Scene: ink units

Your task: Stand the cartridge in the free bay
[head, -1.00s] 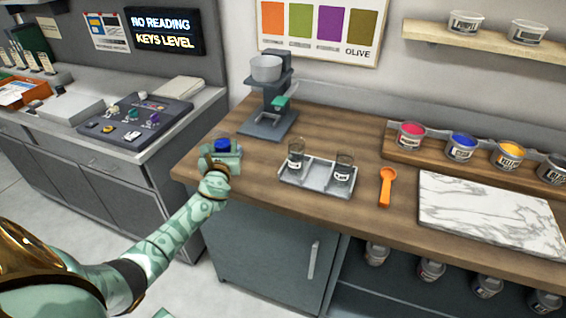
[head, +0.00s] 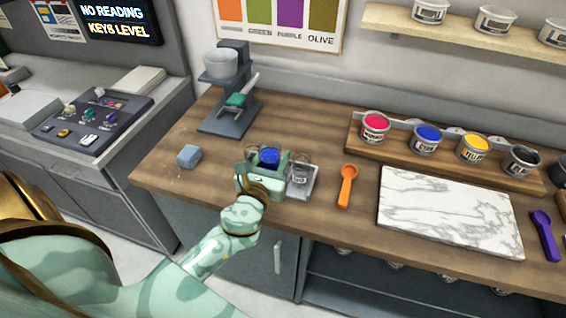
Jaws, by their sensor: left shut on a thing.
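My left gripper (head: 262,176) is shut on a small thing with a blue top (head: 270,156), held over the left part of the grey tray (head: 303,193). The jaws hide most of this thing, so I cannot tell its full shape or whether it is the cartridge. A clear glass with a label (head: 299,174) stands on the tray, just right of the gripper. The gripper covers the rest of the tray. I cannot make out a free bay in this view. My right gripper is not in view.
A grey stand with a cup (head: 220,64) is at the back left. A pale blue block (head: 188,156) lies left of the gripper. An orange scoop (head: 346,186), a marble slab (head: 445,212) and a purple scoop (head: 545,235) lie to the right. Paint tubs (head: 426,139) line the back.

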